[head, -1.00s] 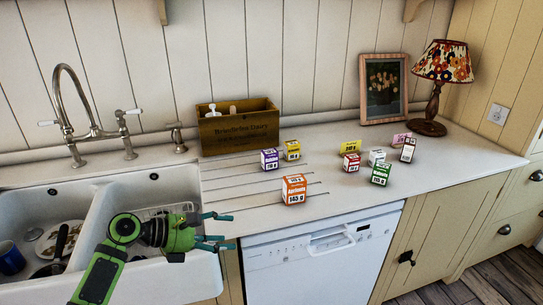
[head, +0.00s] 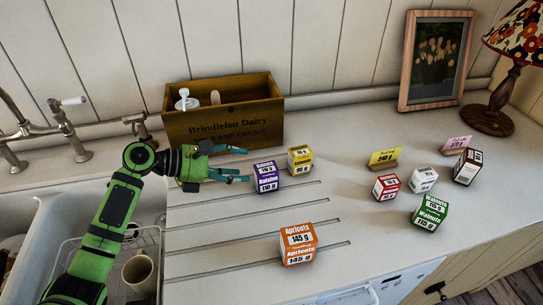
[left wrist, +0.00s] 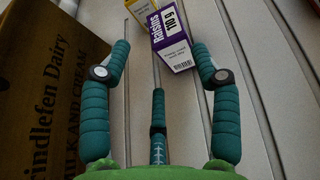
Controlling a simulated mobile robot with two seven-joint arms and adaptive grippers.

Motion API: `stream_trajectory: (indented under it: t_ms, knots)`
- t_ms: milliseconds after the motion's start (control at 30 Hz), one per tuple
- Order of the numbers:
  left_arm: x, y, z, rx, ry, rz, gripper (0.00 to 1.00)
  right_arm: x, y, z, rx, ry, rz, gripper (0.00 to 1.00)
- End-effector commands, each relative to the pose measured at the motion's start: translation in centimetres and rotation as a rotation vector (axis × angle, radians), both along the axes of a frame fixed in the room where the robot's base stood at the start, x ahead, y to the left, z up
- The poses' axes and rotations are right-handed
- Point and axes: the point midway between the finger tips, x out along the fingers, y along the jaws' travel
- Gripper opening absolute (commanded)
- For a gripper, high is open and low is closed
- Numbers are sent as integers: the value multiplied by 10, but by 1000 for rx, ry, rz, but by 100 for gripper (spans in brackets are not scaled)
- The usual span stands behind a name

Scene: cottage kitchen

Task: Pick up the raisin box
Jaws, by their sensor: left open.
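The raisin box (head: 266,177) is a small purple and white carton on the ribbed white counter, in front of the wooden Brindlefen Dairy crate. My left gripper (head: 240,165) is open just left of it, its teal fingers pointing at the box. In the left wrist view the raisin box (left wrist: 173,42) lies straight ahead, slightly beyond the open fingertips (left wrist: 162,55). I see no contact between them. My right gripper is not in view.
A yellow box (head: 299,159) stands close behind the raisin box to the right. An orange Apricots box (head: 298,243) stands nearer the front. The wooden crate (head: 222,130) is close behind my gripper. Several other boxes, including green Walnuts (head: 429,215), stand further right.

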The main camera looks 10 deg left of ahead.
Motion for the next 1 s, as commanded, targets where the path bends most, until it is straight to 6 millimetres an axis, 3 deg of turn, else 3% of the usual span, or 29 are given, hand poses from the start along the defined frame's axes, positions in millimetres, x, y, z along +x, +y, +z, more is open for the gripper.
stream_trajectory:
  t_ms: [100, 333, 600, 833, 867, 900, 967, 1000]
  knots:
    - [3, -8, -3, -2, 2, -1, 63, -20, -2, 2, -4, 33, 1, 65]
    - [12, -28, -18, -3, 4, -1, 63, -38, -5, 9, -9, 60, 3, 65]
    - [26, -54, -36, -1, 1, -1, 63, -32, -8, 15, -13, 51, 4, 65]
    - [26, -55, -38, 0, 0, -1, 63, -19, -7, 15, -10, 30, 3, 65]
    - [26, -55, -38, 0, 0, -1, 59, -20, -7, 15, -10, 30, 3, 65]
    - [26, -55, -38, 0, 0, -1, 43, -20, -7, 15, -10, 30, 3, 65]
    - [26, -55, -37, 0, 0, -1, 20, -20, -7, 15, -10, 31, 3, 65]
    - [26, -55, -38, 0, 0, -1, 20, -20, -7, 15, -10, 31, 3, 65]
